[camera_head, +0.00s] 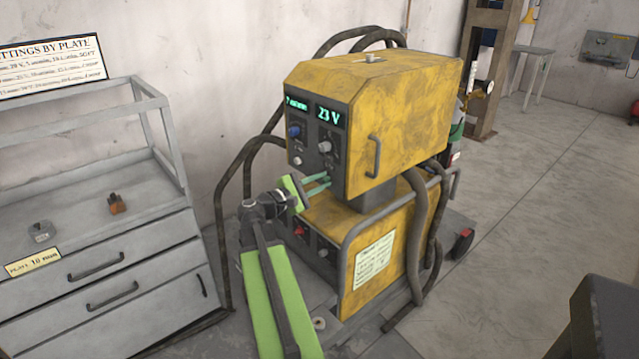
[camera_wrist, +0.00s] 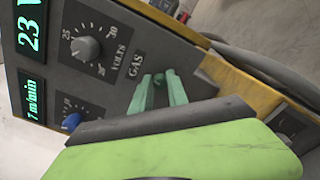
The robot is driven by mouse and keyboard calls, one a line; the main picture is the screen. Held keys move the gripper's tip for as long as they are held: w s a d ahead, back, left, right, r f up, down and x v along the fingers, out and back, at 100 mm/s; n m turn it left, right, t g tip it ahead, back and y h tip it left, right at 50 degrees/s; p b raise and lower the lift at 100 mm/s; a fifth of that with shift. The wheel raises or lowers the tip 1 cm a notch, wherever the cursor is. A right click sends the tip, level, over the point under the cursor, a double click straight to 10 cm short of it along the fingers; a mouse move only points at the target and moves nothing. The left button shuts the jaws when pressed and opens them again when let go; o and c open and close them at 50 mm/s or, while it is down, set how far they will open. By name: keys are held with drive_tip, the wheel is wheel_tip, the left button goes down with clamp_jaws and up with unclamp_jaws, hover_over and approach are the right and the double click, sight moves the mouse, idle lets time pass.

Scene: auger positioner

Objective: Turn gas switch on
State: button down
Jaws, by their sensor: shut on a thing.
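The yellow welding machine (camera_head: 405,105) stands at the middle of the head view, with a dark front panel and lit displays. The gas switch (camera_wrist: 159,79) is a small part beside the GAS label in the wrist view, between my two teal fingertips. My gripper (camera_head: 320,182) reaches the lower right of the upper panel in the head view. In the wrist view my gripper (camera_wrist: 159,90) is shut on the switch. The fingers hide part of the switch, and I cannot tell its position.
The volts dial (camera_wrist: 85,47) and the blue knob (camera_wrist: 71,121) are on the same panel. A grey drawer cabinet (camera_head: 110,262) stands at the left. Hoses (camera_head: 420,215) and a bent rail flank the machine. Open floor (camera_head: 545,170) lies at the right.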

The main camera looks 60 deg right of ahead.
drive_tip(key=m, duration=0.4)
drive_tip(key=shift+r, duration=0.1)
drive_tip(key=shift+w+m, duration=0.1)
drive_tip(key=shift+m, duration=1.7)
drive_tip(key=c, duration=1.3)
unclamp_jaws()
drive_tip(key=v, duration=1.7)
drive_tip(key=shift+a, duration=0.15)
